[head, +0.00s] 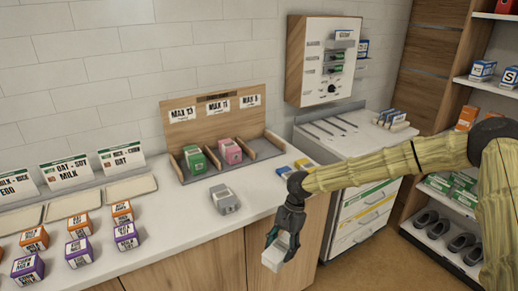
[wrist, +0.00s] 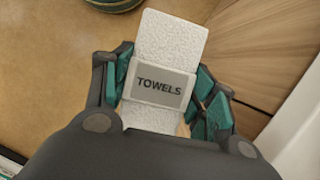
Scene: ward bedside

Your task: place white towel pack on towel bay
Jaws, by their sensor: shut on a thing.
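My gripper (head: 284,240) is shut on the white towel pack (head: 272,259), in front of the counter's front edge in the head view. In the wrist view the pack (wrist: 171,40) is a white textured block with a grey band reading "TOWELS". The teal finger pads of my gripper (wrist: 165,88) press on its two sides. I cannot tell which place is the towel bay; no label for it is readable. A wooden divided holder (head: 205,106) on the counter has signs reading "MAX". A green pack (head: 194,157) and a pink pack (head: 230,151) stand in it; its right compartment looks empty.
A grey pack (head: 225,200) stands on the counter in front of the holder. Orange and purple cartons (head: 126,236) stand at the left. Small blue and yellow items (head: 304,164) lie right of the holder. A white drawer cabinet (head: 362,205) stands right of the counter.

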